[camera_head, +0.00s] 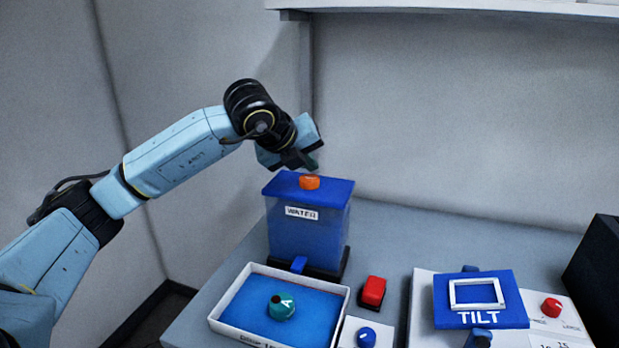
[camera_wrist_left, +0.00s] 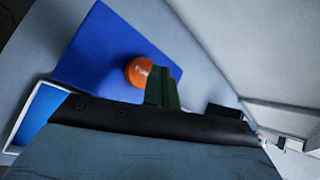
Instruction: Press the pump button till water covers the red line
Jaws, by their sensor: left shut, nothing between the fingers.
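The water tank (camera_head: 300,235) is a clear bluish box with a blue lid and a "WATER" label, standing upright at the back of the table. The orange pump button (camera_head: 309,182) sits on the lid (camera_head: 338,188); it also shows in the left wrist view (camera_wrist_left: 138,71). My left gripper (camera_head: 312,166) is shut and empty, just above and beside the button. In the left wrist view its dark green fingers (camera_wrist_left: 160,88) appear right next to the button; I cannot tell whether they touch. My right gripper is not in view.
A red button block (camera_head: 373,292), a blue knob (camera_head: 367,336) and a blue TILT device (camera_head: 478,299) stand to the right. A black box (camera_head: 597,270) is at the far right.

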